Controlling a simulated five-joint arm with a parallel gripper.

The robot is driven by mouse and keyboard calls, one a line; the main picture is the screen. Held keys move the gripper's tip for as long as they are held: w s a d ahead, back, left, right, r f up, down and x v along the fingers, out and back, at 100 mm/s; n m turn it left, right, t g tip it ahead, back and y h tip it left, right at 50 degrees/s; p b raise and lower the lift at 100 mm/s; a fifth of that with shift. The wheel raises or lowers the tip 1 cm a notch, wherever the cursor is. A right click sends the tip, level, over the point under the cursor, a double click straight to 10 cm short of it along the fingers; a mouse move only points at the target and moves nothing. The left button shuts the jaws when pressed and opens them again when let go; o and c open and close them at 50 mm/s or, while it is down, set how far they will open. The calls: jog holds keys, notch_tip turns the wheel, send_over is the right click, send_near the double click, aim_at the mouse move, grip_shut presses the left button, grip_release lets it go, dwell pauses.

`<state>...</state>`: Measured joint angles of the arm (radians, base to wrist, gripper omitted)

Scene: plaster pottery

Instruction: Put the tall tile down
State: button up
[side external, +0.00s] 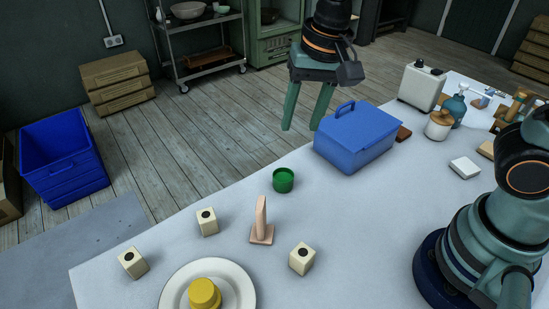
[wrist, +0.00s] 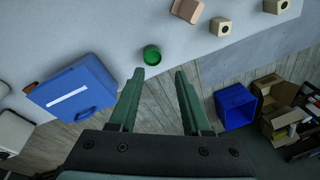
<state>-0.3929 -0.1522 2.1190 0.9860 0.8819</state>
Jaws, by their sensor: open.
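The tall tile (side external: 261,214) is a thin pinkish piece standing upright on a small square base of the same colour, on the pale table. In the wrist view a pinkish piece (wrist: 187,10), partly cut off by the top edge, appears to be this tile. My gripper (side external: 302,124) is open and empty, raised beyond the table's far edge, behind the tile and well apart from it. In the wrist view its two fingers (wrist: 160,72) are spread with nothing between them.
A green cup (side external: 284,180) stands behind the tile. Cream blocks (side external: 208,222) (side external: 302,259) stand on both sides. A white plate (side external: 243,278) with a yellow piece (side external: 204,294) is in front. A blue lidded box (side external: 356,140) stands right of the cup.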

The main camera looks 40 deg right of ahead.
jog(key=s+d+r+n+t, duration=0.1)
jog(key=s+d+n, duration=0.1)
jog(key=d, duration=0.4)
jog(key=s+d+r+n+t, duration=0.2)
jog(key=d+n, duration=0.1)
jog(key=d, duration=0.4)
jog(key=shift+d+n+t+h, duration=0.3)
jog(key=shift+h, duration=0.1)
